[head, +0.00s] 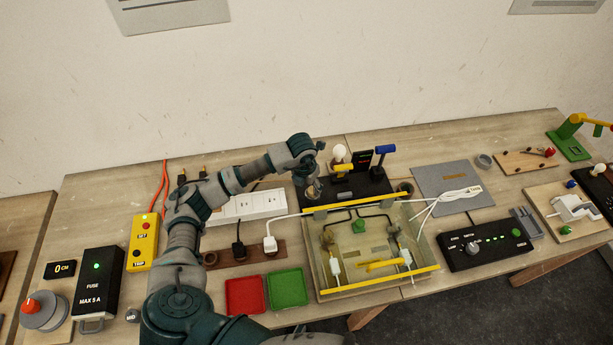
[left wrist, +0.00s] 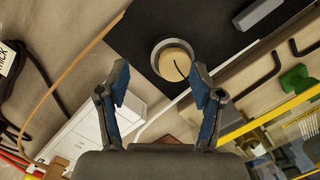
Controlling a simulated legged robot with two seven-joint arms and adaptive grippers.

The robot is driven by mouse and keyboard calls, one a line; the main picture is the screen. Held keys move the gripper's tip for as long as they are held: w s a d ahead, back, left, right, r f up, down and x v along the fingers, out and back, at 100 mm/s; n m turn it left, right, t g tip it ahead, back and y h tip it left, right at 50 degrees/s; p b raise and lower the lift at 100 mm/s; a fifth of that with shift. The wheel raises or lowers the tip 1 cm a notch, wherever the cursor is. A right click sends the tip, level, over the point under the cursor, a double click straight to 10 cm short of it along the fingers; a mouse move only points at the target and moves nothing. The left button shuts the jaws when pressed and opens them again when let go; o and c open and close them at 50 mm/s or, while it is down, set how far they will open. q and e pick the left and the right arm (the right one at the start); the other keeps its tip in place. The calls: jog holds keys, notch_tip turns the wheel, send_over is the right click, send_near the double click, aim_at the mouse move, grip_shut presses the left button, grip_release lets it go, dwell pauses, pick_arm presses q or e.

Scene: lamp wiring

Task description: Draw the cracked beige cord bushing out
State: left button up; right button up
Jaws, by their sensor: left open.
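The beige bushing (left wrist: 174,64) shows in the left wrist view as a round disc inside a pale metal ring, with a dark crack line across it. The ring is set in a black base (left wrist: 135,50), which in the head view is the black block (head: 375,186) at the back. My left gripper (left wrist: 160,82) is open and empty, its two blue-padded fingers either side of the bushing in the picture; contact is not visible. In the head view my left gripper (head: 311,186) hangs over the base's left end and largely hides the bushing. My right gripper is not in view.
A white power strip (head: 246,207) lies left of the base. A clear box with yellow rails (head: 370,289) stands in front. Red (head: 244,295) and green (head: 287,288) trays sit front left. A bulb (head: 339,152) and a blue-topped post (head: 385,150) rise by the base.

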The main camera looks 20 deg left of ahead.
pick_arm(q)
jog(key=shift+d+f, duration=0.3)
jog(key=shift+f, duration=0.15)
jog(key=shift+d+f, duration=0.2)
jog(key=shift+d, duration=0.55)
jog(key=shift+w+d, duration=0.2)
jog(key=shift+d, duration=0.15)
jog(key=shift+a, duration=0.1)
jog(key=shift+c, duration=0.6)
jog(key=shift+a, duration=0.3)
jog(key=c, duration=0.4)
jog(key=shift+s+a, duration=0.1)
jog(key=shift+a, duration=0.2)
jog(key=c, duration=0.4)
jog(key=shift+a+f, duration=0.1)
jog(key=shift+a, duration=0.2)
jog(key=shift+c, duration=1.4)
jog(key=o, duration=0.3)
jog(key=shift+d, duration=0.25)
grip_shut()
jog(key=shift+d, duration=0.25)
jog(key=shift+a, duration=0.1)
jog(key=shift+a+r, duration=0.15)
jog(key=shift+r, duration=0.25)
jog(key=shift+r+p, duration=0.3)
jog(key=shift+p, duration=0.05)
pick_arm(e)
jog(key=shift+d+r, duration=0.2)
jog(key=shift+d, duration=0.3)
